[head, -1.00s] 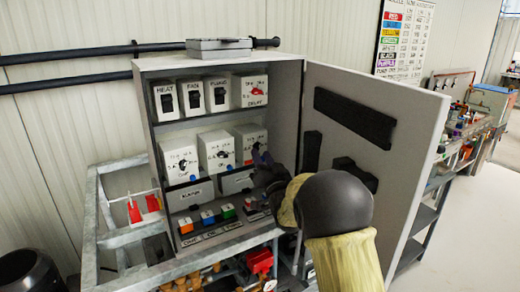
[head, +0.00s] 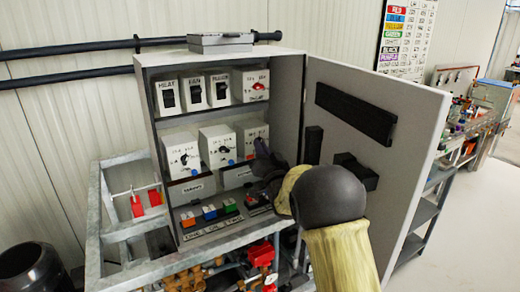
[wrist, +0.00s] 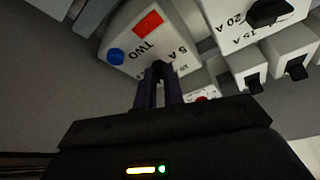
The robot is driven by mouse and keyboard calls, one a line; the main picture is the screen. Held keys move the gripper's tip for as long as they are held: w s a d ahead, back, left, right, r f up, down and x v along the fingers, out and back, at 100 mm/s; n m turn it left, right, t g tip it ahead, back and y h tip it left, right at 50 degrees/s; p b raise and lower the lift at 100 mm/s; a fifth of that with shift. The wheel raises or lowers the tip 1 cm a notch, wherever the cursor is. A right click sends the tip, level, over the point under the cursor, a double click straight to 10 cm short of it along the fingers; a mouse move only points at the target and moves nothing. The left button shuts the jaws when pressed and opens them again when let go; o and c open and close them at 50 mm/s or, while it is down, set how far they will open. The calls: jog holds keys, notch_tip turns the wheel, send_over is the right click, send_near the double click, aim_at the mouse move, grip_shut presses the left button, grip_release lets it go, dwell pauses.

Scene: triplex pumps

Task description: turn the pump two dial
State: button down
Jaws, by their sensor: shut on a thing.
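The pump two box is white, with the word TWO, a blue dot and a red patch, at top centre in the wrist view (wrist: 145,38). In the head view I take it as the right box of the cabinet's middle row (head: 250,134), partly hidden by my gripper. My gripper's (wrist: 158,72) dark fingers reach the box's face beside the 5 A mark and are shut on its dial. The dial itself is mostly hidden between the fingers. In the head view my gripper (head: 263,150) reaches in from the lower right.
The open cabinet door (head: 380,130) stands right of my arm. Above is a box with a red dial (head: 258,87) beside several black switches. Two more dial boxes, left (head: 180,152) and middle (head: 218,148), stand beside pump two. Coloured buttons (head: 209,213) lie below.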

jog(key=shift+m+b, duration=0.3)
jog(key=m+h+b, duration=0.1)
jog(key=m+b, duration=0.1)
jog(key=m, duration=0.1)
jog(key=m+h+b, duration=0.2)
jog(key=m, duration=0.2)
jog(key=m+g+h+b, duration=0.1)
jog(key=m+h+b, duration=0.1)
jog(key=m, duration=0.2)
jog(key=shift+s+a+r+b, duration=0.2)
jog(key=shift+b, duration=0.15)
jog(key=c, duration=1.5)
grip_release()
jog(key=shift+r, duration=0.1)
jog(key=b+v, duration=0.4)
jog(key=v, duration=1.3)
jog(key=shift+s+b, duration=0.25)
jog(key=shift+b, duration=0.05)
